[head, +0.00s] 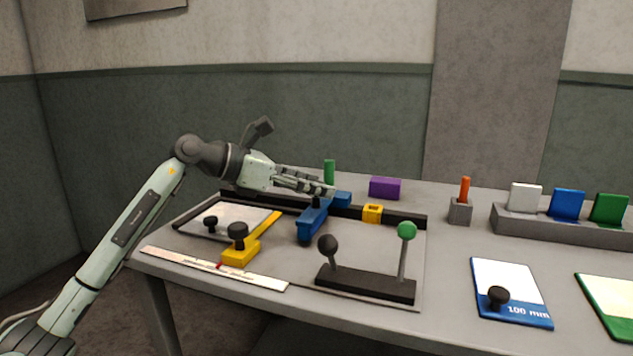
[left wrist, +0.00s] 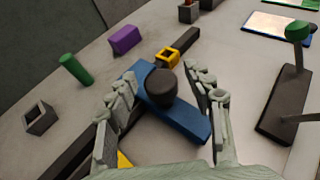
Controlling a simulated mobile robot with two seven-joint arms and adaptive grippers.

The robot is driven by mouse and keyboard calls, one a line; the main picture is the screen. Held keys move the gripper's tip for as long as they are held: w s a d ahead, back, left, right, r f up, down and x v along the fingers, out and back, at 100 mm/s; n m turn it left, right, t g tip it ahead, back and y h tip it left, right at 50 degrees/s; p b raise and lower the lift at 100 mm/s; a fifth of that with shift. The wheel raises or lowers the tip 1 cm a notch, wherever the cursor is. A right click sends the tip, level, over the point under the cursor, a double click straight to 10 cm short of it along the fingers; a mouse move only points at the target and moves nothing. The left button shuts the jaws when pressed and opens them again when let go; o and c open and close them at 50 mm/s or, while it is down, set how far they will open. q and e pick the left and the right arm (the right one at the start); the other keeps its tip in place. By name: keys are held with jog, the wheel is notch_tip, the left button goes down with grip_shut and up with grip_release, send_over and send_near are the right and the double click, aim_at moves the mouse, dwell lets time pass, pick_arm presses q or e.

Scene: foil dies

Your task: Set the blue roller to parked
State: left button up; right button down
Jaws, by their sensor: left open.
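The blue roller (head: 313,218) sits across a black rail (head: 405,219) near the back of the table. In the left wrist view the blue body (left wrist: 183,121) carries a dark round knob (left wrist: 161,86) on top. My left gripper (head: 325,188) is over the roller, reaching in from the left. In the left wrist view its open fingers (left wrist: 160,77) stand on either side of the knob, which lies between them in the picture. I cannot tell whether they touch it. In the head view the fingers partly hide the roller's top. My right gripper is in neither view.
A yellow block (head: 373,213) sits on the rail right of the roller. In front stand a yellow slider (head: 240,252) with a black knob and a two-lever base (head: 365,284). A green cylinder (head: 329,172) and a purple block (head: 385,187) stand behind the rail.

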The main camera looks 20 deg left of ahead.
pick_arm(q)
jog(key=shift+w+d+f, duration=0.15)
jog(key=shift+w+d, duration=0.05)
jog(key=shift+d, duration=0.05)
grip_shut()
dwell(0.3)
